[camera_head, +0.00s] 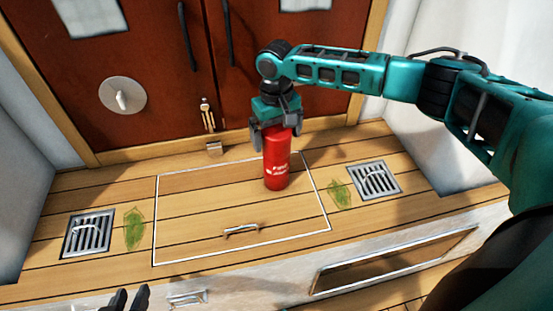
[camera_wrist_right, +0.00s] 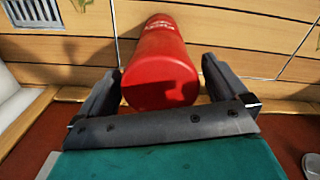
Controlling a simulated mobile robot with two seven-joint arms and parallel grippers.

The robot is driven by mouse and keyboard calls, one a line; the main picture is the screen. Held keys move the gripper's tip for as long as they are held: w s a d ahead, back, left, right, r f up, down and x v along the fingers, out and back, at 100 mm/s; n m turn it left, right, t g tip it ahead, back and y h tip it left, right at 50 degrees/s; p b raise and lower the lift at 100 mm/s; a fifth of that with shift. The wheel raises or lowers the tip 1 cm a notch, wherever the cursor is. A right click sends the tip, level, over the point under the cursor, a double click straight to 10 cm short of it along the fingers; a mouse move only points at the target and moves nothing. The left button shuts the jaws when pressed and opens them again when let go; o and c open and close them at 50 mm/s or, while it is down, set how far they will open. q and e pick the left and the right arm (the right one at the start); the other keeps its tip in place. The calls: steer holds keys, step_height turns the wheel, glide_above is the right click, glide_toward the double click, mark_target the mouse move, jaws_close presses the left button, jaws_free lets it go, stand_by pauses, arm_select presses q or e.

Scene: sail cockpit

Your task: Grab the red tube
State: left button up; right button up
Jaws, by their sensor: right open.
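The red tube (camera_head: 277,160) stands upright on the wooden floor, on the right part of the outlined hatch panel (camera_head: 190,215). My right gripper (camera_head: 277,138) is above it, pointing down, with its fingers on either side of the tube's top. In the right wrist view the tube (camera_wrist_right: 162,65) lies between the two open fingers (camera_wrist_right: 158,90), with a gap beside the right finger. My left gripper (camera_head: 128,300) shows only as dark fingertips at the bottom edge, apart from the tube.
Red-brown doors (camera_head: 150,60) with dark handles stand behind. A metal latch (camera_head: 208,115) is near the tube's left. Floor grates (camera_head: 88,234) (camera_head: 374,180) and green patches lie on both sides. A hatch handle (camera_head: 241,230) is in front. The hatch's left part is clear.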

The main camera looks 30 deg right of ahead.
steer(key=shift+c, duration=0.2)
steer(key=c, duration=1.7)
steer(key=shift+r, duration=0.1)
steer(key=shift+c, duration=0.3)
steer(key=shift+r, duration=0.1)
